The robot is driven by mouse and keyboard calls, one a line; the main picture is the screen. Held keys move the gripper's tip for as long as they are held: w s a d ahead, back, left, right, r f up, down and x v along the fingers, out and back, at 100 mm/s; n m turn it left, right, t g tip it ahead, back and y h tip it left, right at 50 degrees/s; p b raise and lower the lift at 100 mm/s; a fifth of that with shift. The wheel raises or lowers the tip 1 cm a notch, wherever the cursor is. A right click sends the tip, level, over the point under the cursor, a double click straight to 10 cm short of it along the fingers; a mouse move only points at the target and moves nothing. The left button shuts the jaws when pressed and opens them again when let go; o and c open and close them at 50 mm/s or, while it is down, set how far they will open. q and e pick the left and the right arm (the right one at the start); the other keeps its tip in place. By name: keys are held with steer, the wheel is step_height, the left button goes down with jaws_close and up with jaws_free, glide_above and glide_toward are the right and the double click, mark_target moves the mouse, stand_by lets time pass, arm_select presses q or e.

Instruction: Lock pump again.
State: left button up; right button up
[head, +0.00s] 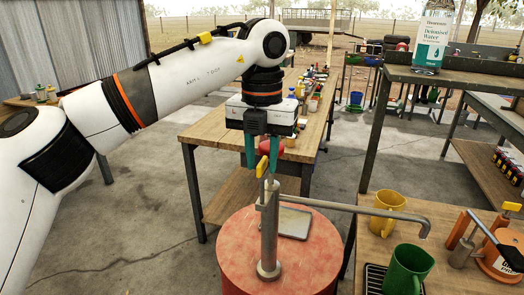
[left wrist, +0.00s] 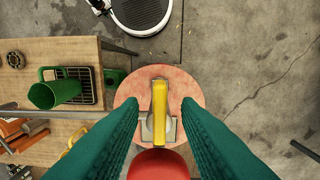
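A grey metal pump (head: 268,235) stands upright on a red drum (head: 235,255), its spout (head: 370,212) reaching right over a bench. A yellow piece (head: 262,167) is at the pump's top; it also shows as a yellow bar in the left wrist view (left wrist: 160,110). My left gripper (head: 262,163) points down over the pump top with its green fingers apart on either side of the yellow piece. I see no clear contact. A red rounded part (left wrist: 158,165) is close below it in the left wrist view. My right gripper is not in view.
A wooden table (head: 225,125) with bottles stands behind the drum. Concrete floor lies clear at left.

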arm_select(q)
step_height(320, 180, up, 12)
steer(key=p, duration=0.1)
stand_by(0.6)
